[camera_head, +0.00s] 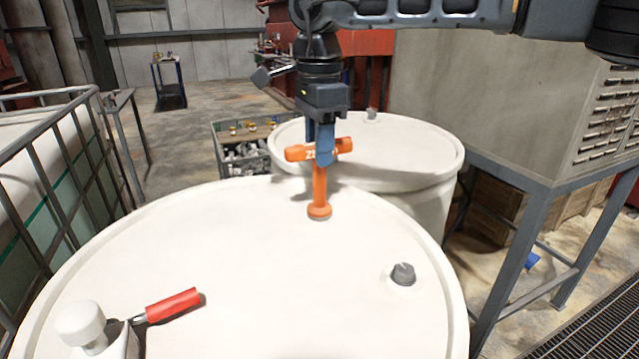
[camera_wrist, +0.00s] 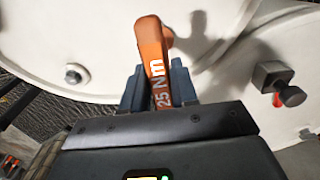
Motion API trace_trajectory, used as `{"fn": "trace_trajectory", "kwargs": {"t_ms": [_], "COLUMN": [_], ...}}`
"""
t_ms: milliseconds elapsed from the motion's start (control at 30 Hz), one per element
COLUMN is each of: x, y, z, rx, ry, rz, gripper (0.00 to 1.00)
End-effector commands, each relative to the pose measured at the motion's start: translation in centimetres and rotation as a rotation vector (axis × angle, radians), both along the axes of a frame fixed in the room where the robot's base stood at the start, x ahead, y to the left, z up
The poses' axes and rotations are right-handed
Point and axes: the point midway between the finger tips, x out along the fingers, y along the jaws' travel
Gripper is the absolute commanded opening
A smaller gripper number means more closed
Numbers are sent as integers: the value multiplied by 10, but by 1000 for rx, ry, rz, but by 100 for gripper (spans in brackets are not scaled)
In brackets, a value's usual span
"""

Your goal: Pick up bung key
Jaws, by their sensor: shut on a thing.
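The bung key (camera_head: 319,187) is an orange T-shaped tool with a crossbar on top and a round foot at the bottom. It stands upright over the far part of the near white drum's lid (camera_head: 230,250). I cannot tell whether its foot touches the lid. My gripper (camera_head: 320,150) points down and is shut on the crossbar. In the wrist view the orange bar of the bung key (camera_wrist: 152,60), marked "25 Nm", lies between the blue fingers of my gripper (camera_wrist: 160,88).
A grey plug (camera_head: 403,274) sits on the near lid at right. A red-handled tap (camera_head: 172,305) is at its front left. A second white drum (camera_head: 410,150) stands behind. A metal railing (camera_head: 100,150) is at left, and a steel stand (camera_head: 530,230) is at right.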

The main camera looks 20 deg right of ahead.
Motion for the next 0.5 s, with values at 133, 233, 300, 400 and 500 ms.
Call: {"fn": "trace_trajectory", "kwargs": {"t_ms": [133,233,300,400,500], "x": [0,0,0,0,0], "y": [0,0,0,0,0], "z": [0,0,1,1,2], "rx": [0,0,0,0,0], "ry": [0,0,-2,-2,-2], "rz": [0,0,0,0,0], "gripper": [2,0,0,0,0]}}
